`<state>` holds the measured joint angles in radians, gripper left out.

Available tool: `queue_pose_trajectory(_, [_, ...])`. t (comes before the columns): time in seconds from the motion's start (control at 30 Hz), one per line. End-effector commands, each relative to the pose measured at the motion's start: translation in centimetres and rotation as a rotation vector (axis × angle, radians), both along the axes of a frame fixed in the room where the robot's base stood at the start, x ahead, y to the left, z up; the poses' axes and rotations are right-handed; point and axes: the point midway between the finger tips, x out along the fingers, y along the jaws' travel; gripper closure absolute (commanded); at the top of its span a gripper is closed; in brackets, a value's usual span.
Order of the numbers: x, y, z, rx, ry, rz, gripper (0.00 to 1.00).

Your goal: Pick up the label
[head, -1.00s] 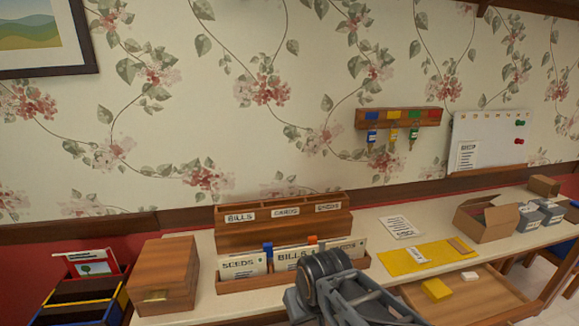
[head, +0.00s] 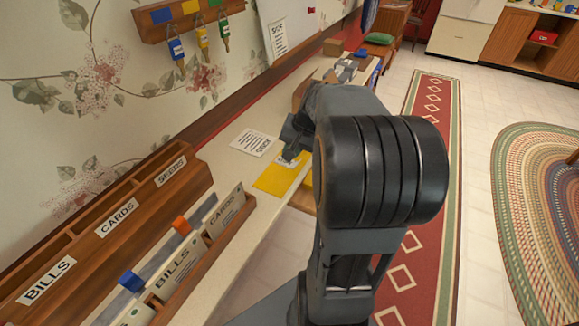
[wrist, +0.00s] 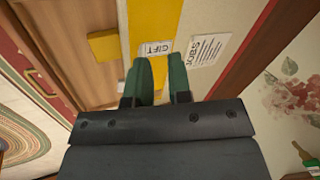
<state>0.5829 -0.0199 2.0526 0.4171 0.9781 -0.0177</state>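The label, a small white tag printed "GIFT" (wrist: 157,48), lies on a yellow mat (wrist: 153,16) in the wrist view. In the head view the yellow mat (head: 274,181) is on the counter, and the label is partly hidden by my arm. My gripper (wrist: 160,60) points down over the mat, its two green fingers apart with a gap between them. The label shows just past the fingertips, seemingly in line with the gap. Nothing is held. I cannot tell the height of the fingertips above it.
A printed white card (head: 253,142) lies beside the mat, near the wall. A wooden sorter (head: 100,235) and a file tray stand at the near end.

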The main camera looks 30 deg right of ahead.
Motion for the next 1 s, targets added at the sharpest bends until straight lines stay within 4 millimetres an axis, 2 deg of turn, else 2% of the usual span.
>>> queue_pose_trajectory(0.03, [0.3, -2.7, -1.2, 0.038, -0.001, -0.079, 0.81])
queue_pose_trajectory(0.1, [0.5, -5.4, -1.9, 0.079, -0.014, -0.159, 0.81])
queue_pose_trajectory(0.2, [0.6, -8.1, -2.7, 0.119, -0.028, -0.234, 0.81])
queue_pose_trajectory(0.3, [1.0, -9.2, -3.9, 0.143, -0.035, -0.27, 0.81])
queue_pose_trajectory(0.63, [3.4, -8.1, -8.9, 0.149, -0.037, -0.277, 0.81])
queue_pose_trajectory(1.0, [4.6, -7.5, -11.2, 0.147, -0.037, -0.276, 0.81])
